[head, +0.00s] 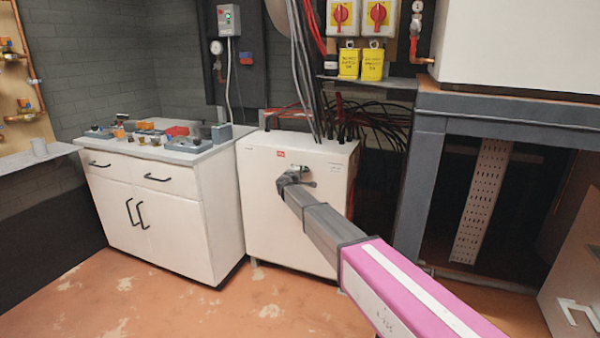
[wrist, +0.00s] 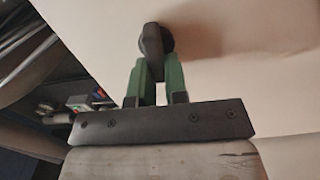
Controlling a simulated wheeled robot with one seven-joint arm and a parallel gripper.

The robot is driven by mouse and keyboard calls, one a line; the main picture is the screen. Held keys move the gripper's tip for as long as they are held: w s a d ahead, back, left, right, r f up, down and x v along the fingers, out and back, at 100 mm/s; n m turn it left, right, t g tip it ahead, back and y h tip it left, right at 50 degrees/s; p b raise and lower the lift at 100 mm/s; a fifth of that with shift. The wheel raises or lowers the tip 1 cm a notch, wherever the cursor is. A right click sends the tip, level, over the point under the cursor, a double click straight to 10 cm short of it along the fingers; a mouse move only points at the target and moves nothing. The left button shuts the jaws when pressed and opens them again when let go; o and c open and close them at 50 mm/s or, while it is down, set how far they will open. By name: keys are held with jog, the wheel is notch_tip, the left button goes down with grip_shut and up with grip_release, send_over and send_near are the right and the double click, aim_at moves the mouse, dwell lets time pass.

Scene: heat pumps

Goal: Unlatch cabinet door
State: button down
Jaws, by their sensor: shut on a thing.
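The cabinet is a white box (head: 262,220) on the floor in the middle of the head view, with its door facing me and closed as far as I can see. My arm reaches to the upper part of the door, and my gripper (head: 293,178) is at its latch. In the wrist view the dark latch knob (wrist: 152,42) stands out from the pale door panel (wrist: 235,45). The green fingers of my gripper (wrist: 155,80) are shut on the knob, one on each side. My arm hides part of the door's right side in the head view.
A white drawer unit (head: 160,205) with loose parts on top stands just left of the cabinet. Cables (head: 300,70) run down to the cabinet's top. A grey metal frame (head: 425,165) stands to the right. The orange floor (head: 200,310) in front is clear.

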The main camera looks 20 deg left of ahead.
dwell(0.4)
jog(key=c, duration=1.1)
grip_release()
jog(key=shift+c, duration=0.2)
jog(key=shift+s, duration=0.15)
jog(key=s, duration=1)
jog(key=shift+s+a, duration=0.25)
jog(key=shift+a, duration=0.15)
